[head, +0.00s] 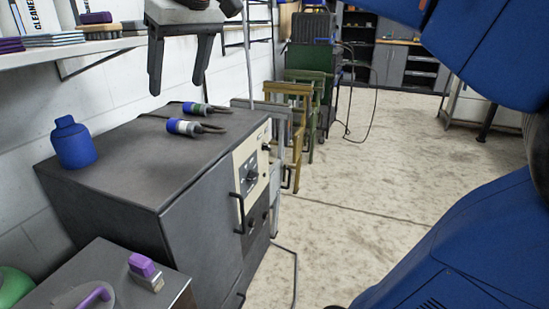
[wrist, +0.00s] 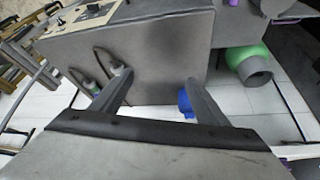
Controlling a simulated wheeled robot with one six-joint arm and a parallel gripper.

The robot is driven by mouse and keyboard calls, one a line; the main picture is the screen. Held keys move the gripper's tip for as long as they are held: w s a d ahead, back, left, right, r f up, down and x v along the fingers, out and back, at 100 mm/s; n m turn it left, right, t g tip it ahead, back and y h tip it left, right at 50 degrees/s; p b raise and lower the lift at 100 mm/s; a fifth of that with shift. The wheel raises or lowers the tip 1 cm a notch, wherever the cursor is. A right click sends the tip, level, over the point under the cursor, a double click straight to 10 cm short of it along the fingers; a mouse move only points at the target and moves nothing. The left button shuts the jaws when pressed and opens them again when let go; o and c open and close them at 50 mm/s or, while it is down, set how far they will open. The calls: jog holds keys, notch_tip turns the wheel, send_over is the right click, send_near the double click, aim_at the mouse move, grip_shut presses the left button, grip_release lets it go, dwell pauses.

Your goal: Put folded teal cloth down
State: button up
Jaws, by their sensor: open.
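I see no folded teal cloth in either view. My gripper (head: 176,88) is open and empty, with its two dark fingers pointing down above the grey cabinet (head: 120,145) in the head view. A blue bottle (head: 73,143) stands at the cabinet top's left end. It is partly hidden behind one finger in the wrist view (wrist: 184,104).
Two blue-and-white handled tools (head: 183,127) lie on the cabinet's far part. The cabinet's middle top is clear. A lower surface with a purple-handled brush (head: 144,268) is in front. A shelf (head: 75,45) runs along the left wall. Floor (head: 360,200) is open at right.

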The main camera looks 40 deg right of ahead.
jog(key=s+d+f+m, duration=0.1)
jog(key=s+d+f, duration=0.2)
jog(key=s+f, duration=0.3)
jog(key=s+d+f+m+h, duration=0.1)
jog(key=s+d+f, duration=0.3)
jog(key=f, duration=1.3)
jog(key=s+d+f+m, duration=0.1)
jog(key=s+d+f, duration=0.2)
jog(key=s+f, duration=0.5)
notch_tip(320, 180, down, 4)
jog(key=shift+d+h, duration=0.25)
jog(key=shift+h, duration=0.05)
